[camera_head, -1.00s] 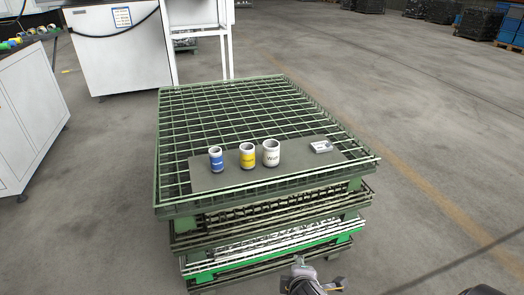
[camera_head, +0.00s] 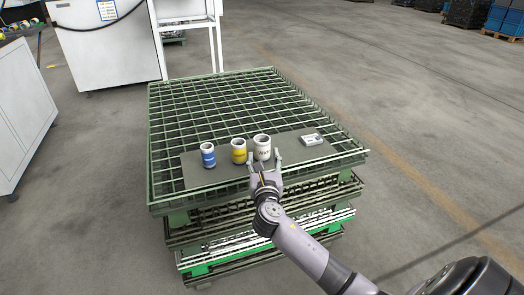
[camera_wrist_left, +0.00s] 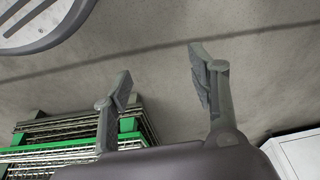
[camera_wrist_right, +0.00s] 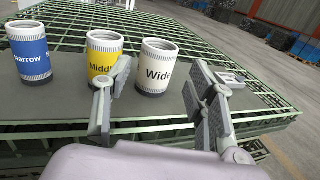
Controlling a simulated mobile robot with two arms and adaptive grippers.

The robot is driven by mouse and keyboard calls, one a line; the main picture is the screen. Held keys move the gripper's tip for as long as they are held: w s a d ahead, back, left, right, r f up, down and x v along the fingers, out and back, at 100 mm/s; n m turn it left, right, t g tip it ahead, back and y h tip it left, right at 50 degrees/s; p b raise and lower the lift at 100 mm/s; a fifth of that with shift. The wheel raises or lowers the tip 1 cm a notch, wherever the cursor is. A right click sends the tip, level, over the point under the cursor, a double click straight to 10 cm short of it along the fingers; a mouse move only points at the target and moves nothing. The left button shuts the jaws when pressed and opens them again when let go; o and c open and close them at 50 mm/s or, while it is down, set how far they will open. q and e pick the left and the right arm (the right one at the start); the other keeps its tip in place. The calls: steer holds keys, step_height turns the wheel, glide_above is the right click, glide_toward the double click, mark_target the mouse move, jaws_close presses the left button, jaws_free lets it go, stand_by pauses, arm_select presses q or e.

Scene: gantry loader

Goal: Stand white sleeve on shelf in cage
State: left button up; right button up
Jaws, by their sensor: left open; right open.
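The white sleeve (camera_head: 262,148) stands upright on a grey shelf plate (camera_head: 220,175) on the green mesh cage (camera_head: 215,105). In the right wrist view the white sleeve (camera_wrist_right: 157,67) reads "Wide". A yellow sleeve (camera_head: 238,151) and a blue sleeve (camera_head: 208,155) stand to its left. My right gripper (camera_head: 264,158) is open just in front of the white sleeve. In the right wrist view its fingers (camera_wrist_right: 158,95) are apart, with the sleeve ahead between them and no clear contact. My left gripper (camera_wrist_left: 160,70) is open and empty; it shows only in its wrist view.
A small white boxy item (camera_head: 311,139) lies at the plate's right end. The cage tops a stack of similar cages (camera_head: 260,225). White cabinets (camera_head: 105,45) stand behind and at the left. Open floor (camera_head: 430,130) lies to the right.

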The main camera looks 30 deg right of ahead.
mark_target(262, 145)
steer(key=x, duration=0.5)
steer(key=shift+b, duration=0.4)
steer(key=x, duration=0.1)
steer(key=b+x, duration=0.1)
steer(key=x, duration=0.1)
steer(key=b+x, duration=0.1)
steer(key=x, duration=0.1)
steer(key=shift+d+f, duration=0.1)
steer(key=shift+f, duration=0.25)
arm_select(q)
steer(key=w+v, duration=0.1)
steer(key=v, duration=0.9)
steer(key=shift+a+r+t, duration=0.15)
steer(key=shift+r+t, duration=0.15)
steer(key=shift+r, duration=0.25)
arm_select(e)
steer(key=shift+c, duration=0.4)
steer(key=c, duration=1.1)
steer(key=shift+c, duration=0.2)
steer(key=shift+w+r, duration=0.1)
steer(key=shift+r, duration=0.1)
